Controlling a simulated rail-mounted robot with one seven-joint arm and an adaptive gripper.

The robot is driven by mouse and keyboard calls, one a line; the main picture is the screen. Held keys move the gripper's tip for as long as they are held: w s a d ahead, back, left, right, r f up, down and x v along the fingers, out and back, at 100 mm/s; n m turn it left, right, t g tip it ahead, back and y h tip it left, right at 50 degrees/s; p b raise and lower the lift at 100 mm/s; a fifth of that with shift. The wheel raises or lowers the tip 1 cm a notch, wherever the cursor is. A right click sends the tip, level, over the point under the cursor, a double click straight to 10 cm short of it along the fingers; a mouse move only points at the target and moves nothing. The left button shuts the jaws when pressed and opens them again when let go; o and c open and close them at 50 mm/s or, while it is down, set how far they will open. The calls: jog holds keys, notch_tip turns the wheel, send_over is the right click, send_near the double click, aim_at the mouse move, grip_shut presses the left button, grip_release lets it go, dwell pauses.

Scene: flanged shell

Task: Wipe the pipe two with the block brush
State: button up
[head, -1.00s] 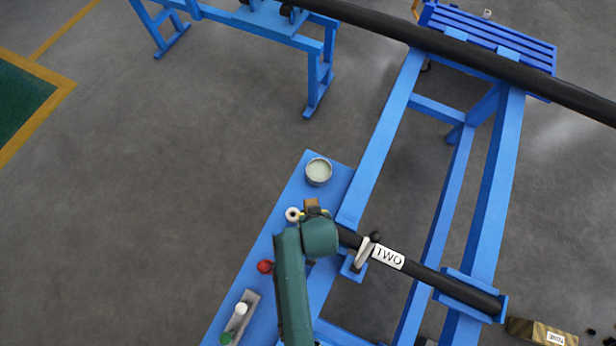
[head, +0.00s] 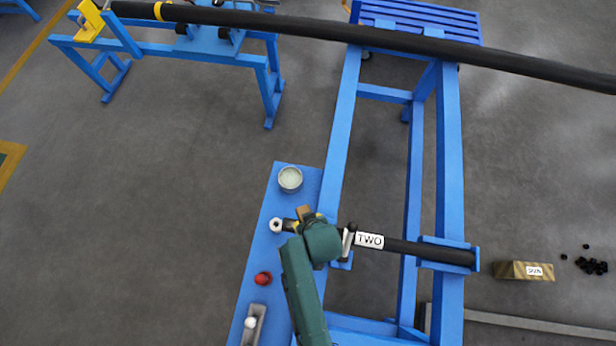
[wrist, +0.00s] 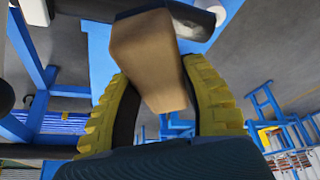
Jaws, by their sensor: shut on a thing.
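Pipe two (head: 400,246) is a black pipe with a white "TWO" label, lying across the blue frame, its white-ringed left end over the blue bench. My gripper (wrist: 158,78) has yellow ribbed fingers shut on the block brush (wrist: 148,50), a tan block. In the head view the brush (head: 303,211) shows just above the pipe's left part, and my arm hides most of the gripper and some of the pipe. In the wrist view the pipe (wrist: 78,8) passes behind the brush's far end. I cannot tell whether they touch.
A round tin (head: 290,179) with pale contents stands on the blue bench (head: 258,262), with a red object (head: 263,278) and a grey tray (head: 254,322) nearer. A clamp-like part (head: 348,241) stands at the pipe by the label. A long black pipe (head: 380,36) crosses behind.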

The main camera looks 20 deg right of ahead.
jog(key=shift+r+p, duration=1.5)
jog(key=shift+r, duration=0.2)
